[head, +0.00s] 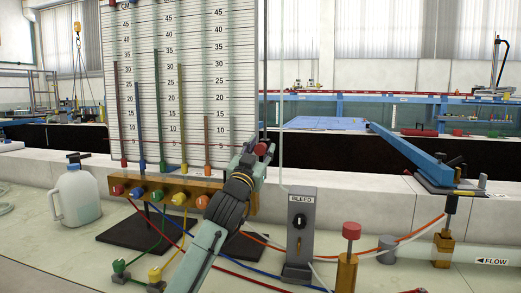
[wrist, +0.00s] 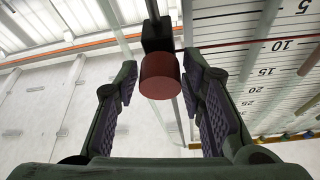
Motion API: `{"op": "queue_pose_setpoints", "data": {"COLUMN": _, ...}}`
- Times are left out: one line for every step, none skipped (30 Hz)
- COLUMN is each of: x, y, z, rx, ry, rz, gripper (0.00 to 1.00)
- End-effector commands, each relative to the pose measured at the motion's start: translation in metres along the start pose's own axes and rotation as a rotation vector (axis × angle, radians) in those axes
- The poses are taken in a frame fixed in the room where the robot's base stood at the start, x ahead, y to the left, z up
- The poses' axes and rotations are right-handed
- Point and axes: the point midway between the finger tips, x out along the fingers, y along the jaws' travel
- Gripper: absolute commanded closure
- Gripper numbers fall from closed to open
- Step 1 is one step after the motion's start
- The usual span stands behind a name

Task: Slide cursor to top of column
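The cursor's red knob (wrist: 160,75) sits on a black block (wrist: 157,33) in the wrist view. In the head view the knob (head: 262,148) is at the board's lower right edge, near the 5 mark. A thin red cursor line (wrist: 250,43) runs from the block across the scale. My gripper (wrist: 159,78) is open, with a finger on each side of the knob and visible gaps. My gripper (head: 262,150) partly hides the knob in the head view. The scale board (head: 145,90) carries red, blue, green, yellow and orange columns of differing heights; the orange column (head: 206,135) is shortest.
A brass manifold (head: 180,190) with coloured knobs is below the board. A grey BLEED valve (head: 300,235) and a red-capped brass post (head: 348,255) stand right of my arm. A white jug (head: 78,195) is at left. Coloured tubes cross the bench.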

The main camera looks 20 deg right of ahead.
Motion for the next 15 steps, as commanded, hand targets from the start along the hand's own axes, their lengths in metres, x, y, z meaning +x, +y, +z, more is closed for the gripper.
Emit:
{"op": "queue_pose_setpoints", "data": {"x": -0.0001, "y": -0.0001, "z": 0.0, "rx": 0.0, "ry": 0.0, "rz": 0.0, "gripper": 0.69}}
{"op": "queue_pose_setpoints", "data": {"x": -0.0001, "y": -0.0001, "z": 0.0001, "rx": 0.0, "ry": 0.0, "rz": 0.0, "gripper": 0.71}}
{"op": "queue_pose_setpoints", "data": {"x": -0.0001, "y": -0.0001, "z": 0.0, "rx": 0.0, "ry": 0.0, "rz": 0.0, "gripper": 0.73}}
{"op": "queue_pose_setpoints", "data": {"x": -0.0001, "y": -0.0001, "z": 0.0, "rx": 0.0, "ry": 0.0, "rz": 0.0, "gripper": 0.76}}
{"op": "queue_pose_setpoints", "data": {"x": -0.0001, "y": -0.0002, "z": 0.0, "rx": 0.0, "ry": 0.0, "rz": 0.0, "gripper": 0.78}}
{"op": "queue_pose_setpoints", "data": {"x": -0.0002, "y": -0.0001, "z": 0.0, "rx": 0.0, "ry": 0.0, "rz": 0.0, "gripper": 0.8}}
{"op": "queue_pose_setpoints", "data": {"x": -0.0002, "y": -0.0001, "z": 0.0, "rx": 0.0, "ry": 0.0, "rz": 0.0, "gripper": 0.82}}
{"op": "queue_pose_setpoints", "data": {"x": -0.0002, "y": -0.0002, "z": 0.0, "rx": 0.0, "ry": 0.0, "rz": 0.0, "gripper": 0.84}}
{"op": "queue_pose_setpoints", "data": {"x": -0.0002, "y": -0.0001, "z": 0.0, "rx": 0.0, "ry": 0.0, "rz": 0.0, "gripper": 0.87}}
{"op": "queue_pose_setpoints", "data": {"x": -0.0002, "y": -0.0001, "z": 0.0, "rx": 0.0, "ry": 0.0, "rz": 0.0, "gripper": 0.89}}
{"op": "queue_pose_setpoints", "data": {"x": -0.0002, "y": -0.0002, "z": 0.0, "rx": 0.0, "ry": 0.0, "rz": 0.0, "gripper": 0.91}}
{"op": "queue_pose_setpoints", "data": {"x": -0.0002, "y": -0.0002, "z": 0.0, "rx": 0.0, "ry": 0.0, "rz": 0.0, "gripper": 0.94}}
{"op": "queue_pose_setpoints", "data": {"x": -0.0002, "y": -0.0002, "z": 0.0, "rx": 0.0, "ry": 0.0, "rz": 0.0, "gripper": 0.95}}
{"op": "queue_pose_setpoints", "data": {"x": -0.0002, "y": -0.0002, "z": 0.0, "rx": 0.0, "ry": 0.0, "rz": 0.0, "gripper": 0.97}}
{"op": "queue_pose_setpoints", "data": {"x": -0.0002, "y": -0.0002, "z": 0.0, "rx": 0.0, "ry": 0.0, "rz": 0.0, "gripper": 1.0}}
